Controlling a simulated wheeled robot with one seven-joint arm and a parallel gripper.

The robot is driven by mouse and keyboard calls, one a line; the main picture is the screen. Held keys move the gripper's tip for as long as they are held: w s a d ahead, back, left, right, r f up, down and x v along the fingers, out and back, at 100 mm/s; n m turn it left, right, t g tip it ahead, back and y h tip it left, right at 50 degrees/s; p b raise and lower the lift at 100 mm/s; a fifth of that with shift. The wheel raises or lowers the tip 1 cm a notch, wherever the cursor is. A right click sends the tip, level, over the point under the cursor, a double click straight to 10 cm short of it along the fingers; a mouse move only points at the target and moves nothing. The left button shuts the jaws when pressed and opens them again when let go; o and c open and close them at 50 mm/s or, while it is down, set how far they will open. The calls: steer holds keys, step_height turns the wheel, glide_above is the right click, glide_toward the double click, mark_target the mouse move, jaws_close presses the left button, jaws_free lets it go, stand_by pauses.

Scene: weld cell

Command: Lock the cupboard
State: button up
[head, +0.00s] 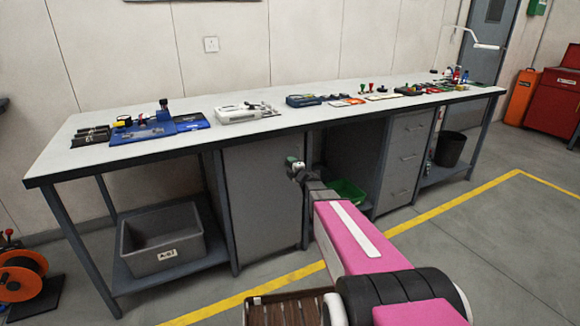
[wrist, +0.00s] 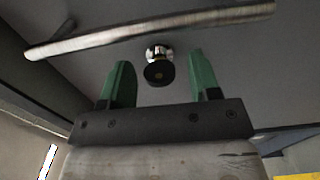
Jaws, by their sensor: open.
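The grey cupboard (head: 260,205) stands under the workbench, left of the middle, with its door looking closed. My gripper (head: 293,163) is in front of the upper right part of its door and hides the lock area in the head view. In the wrist view my gripper (wrist: 160,62) is open, with its two green fingers apart. A round black knob or key head (wrist: 158,74) on a shiny metal lock (wrist: 157,52) shows between the fingers, and neither finger visibly touches it. A worn metal bar handle (wrist: 150,31) crosses the door just beyond the lock.
The workbench (head: 70,150) carries several tools and boxes. A grey bin (head: 165,262) sits on the lower left shelf. A green bin (head: 347,192) and a drawer unit (head: 403,160) are right of the cupboard. Free floor with a yellow line (head: 450,208) lies in front.

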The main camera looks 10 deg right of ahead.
steer(key=shift+w+a, duration=0.15)
steer(key=shift+w, duration=0.4)
steer(key=c, duration=0.9)
steer(key=shift+c, duration=0.2)
